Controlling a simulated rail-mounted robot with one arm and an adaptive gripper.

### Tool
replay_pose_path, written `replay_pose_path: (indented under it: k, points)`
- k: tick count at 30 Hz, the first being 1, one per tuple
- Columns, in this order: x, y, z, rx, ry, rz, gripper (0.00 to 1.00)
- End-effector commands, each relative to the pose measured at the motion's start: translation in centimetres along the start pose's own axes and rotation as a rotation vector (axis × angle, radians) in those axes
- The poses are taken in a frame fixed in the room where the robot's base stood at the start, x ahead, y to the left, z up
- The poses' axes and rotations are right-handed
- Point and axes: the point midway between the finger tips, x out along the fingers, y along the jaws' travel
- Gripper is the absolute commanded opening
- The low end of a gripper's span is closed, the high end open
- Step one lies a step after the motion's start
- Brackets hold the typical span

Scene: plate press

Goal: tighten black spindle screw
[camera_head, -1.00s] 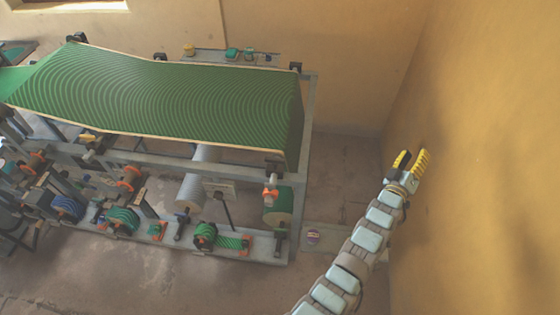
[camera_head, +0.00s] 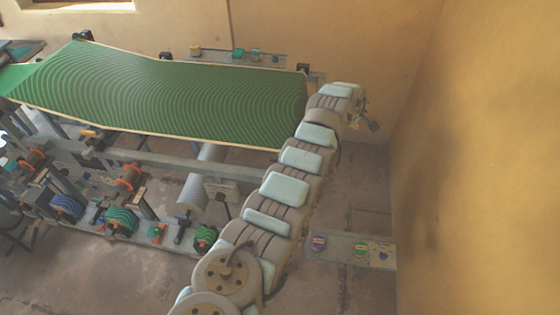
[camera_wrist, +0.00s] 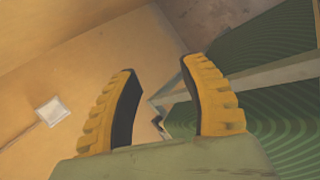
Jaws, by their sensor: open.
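My gripper (camera_wrist: 159,66) shows in the wrist view with its two ribbed yellow fingers apart and nothing between their pads. In the camera_head view the fingers are hidden behind the end of my arm, near the machine's right end. I cannot tell for sure which part is the black spindle screw. A black fitting (camera_head: 304,68) sits at the far right corner of the green belt, just left of my arm's end. In the wrist view a small dark part (camera_wrist: 158,125) shows beyond and between the fingers, beside a grey frame bar.
The green belt (camera_head: 170,95) lies on a grey frame with rollers and coloured knobs below. A low plate with coloured buttons (camera_head: 345,248) is right of my arm. Yellow walls (camera_head: 480,160) close in behind and on the right. A white wall plate (camera_wrist: 53,111) shows left.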

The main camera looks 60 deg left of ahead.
Motion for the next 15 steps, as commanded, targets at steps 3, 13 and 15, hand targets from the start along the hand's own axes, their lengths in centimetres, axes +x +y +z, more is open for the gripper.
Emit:
replay_pose_path:
  k: [3, 13, 15]
  points:
    - [-2.6, -1.8, -3.7, -0.082, 0.012, -0.129, 0.43]
    - [-12.7, -8.7, -11.5, -0.335, 0.092, -0.501, 0.43]
    - [-14.8, -10.1, -12.5, -0.382, 0.113, -0.566, 0.43]
